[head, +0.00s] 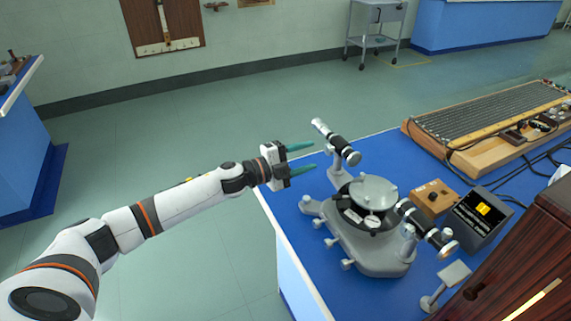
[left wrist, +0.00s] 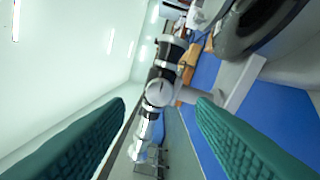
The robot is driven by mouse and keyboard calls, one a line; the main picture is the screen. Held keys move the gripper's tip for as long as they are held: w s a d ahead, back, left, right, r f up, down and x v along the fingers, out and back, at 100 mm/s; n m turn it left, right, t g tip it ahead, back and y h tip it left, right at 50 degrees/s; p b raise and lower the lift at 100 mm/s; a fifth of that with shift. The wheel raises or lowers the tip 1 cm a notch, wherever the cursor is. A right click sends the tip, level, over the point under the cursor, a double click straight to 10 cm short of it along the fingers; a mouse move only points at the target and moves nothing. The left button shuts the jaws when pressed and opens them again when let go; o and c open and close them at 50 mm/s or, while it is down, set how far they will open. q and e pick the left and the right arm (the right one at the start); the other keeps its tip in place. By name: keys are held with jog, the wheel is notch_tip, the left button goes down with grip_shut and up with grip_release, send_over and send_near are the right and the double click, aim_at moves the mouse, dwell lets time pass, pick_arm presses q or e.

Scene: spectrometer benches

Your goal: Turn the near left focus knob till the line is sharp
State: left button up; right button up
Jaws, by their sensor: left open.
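The grey spectrometer (head: 375,235) stands on the blue bench. Its black-and-silver tube (head: 336,140) points up and left at the far side, with a ringed end toward the round table (head: 373,192). A second tube (head: 428,228) is on the right side. Small knobs (head: 331,242) stick out on the left of the base; I cannot tell which knob is the focus one. My left gripper (head: 313,156) is open and empty, its teal fingers just left of the far tube and apart from it. In the left wrist view the tube (left wrist: 160,92) shows beyond the spread fingers.
A box with a dark screen and a yellow mark (head: 482,212) and a wooden box (head: 434,198) stand right of the spectrometer. A brown wooden cabinet (head: 525,255) fills the lower right. Cables and a long ruled board (head: 490,120) lie behind. Floor left of the bench is clear.

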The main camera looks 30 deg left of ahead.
pick_arm(q)
jog(key=b+v, duration=0.1)
jog(key=v, duration=0.6)
jog(key=shift+s+a, duration=0.1)
